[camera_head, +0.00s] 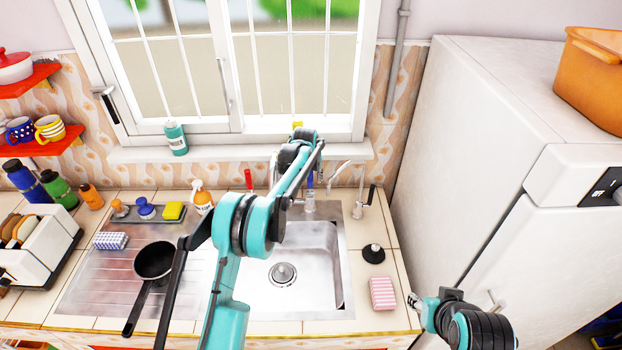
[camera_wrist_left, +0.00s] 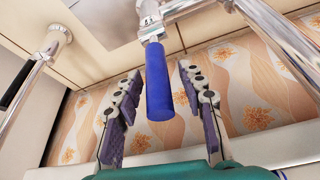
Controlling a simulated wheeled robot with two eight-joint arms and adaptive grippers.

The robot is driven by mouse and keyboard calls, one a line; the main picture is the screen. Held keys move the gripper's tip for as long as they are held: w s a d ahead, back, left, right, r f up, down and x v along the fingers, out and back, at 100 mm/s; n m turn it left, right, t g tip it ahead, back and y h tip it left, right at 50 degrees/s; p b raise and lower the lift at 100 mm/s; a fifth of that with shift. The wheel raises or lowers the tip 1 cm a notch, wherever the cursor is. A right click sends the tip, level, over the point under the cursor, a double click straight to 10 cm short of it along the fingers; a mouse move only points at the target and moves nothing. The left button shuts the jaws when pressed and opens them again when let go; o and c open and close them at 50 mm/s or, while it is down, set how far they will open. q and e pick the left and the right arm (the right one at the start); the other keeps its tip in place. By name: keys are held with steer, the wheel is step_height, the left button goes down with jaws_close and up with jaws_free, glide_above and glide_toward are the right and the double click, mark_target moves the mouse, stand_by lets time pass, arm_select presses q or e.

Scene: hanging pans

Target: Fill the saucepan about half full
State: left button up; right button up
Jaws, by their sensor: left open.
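The black saucepan (camera_head: 154,259) stands on the metal drainboard left of the sink, its handle pointing toward me; no water shows in it. The sink basin (camera_head: 310,262) is to its right. Behind the sink is a chrome tap with a blue handle (camera_head: 310,182); the blue handle (camera_wrist_left: 160,88) also shows in the left wrist view. My left gripper (camera_wrist_left: 160,72) is open, with one finger on each side of the blue handle and gaps between. My arm partly hides the tap in the head view. My right gripper (camera_head: 416,303) is low at the right; its jaw opening is unclear.
A red handle (camera_head: 248,180) rises behind the sink. A pink sponge (camera_head: 382,293) and a black plug (camera_head: 374,253) lie right of the basin. A white fridge (camera_head: 480,140) bounds the right side.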

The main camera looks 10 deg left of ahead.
arm_select(q)
steer(key=shift+w+f, duration=0.1)
steer(key=shift+f, duration=0.25)
jaws_close()
steer(key=shift+s+d+f+t+b, duration=0.1)
steer(key=shift+s+t+b, duration=0.25)
steer(key=shift+t+b, duration=0.35)
steer(key=shift+s+t+b, duration=0.4)
steer(key=shift+t+b, duration=0.1)
steer(key=shift+b, duration=0.15)
steer(key=shift+r, duration=0.2)
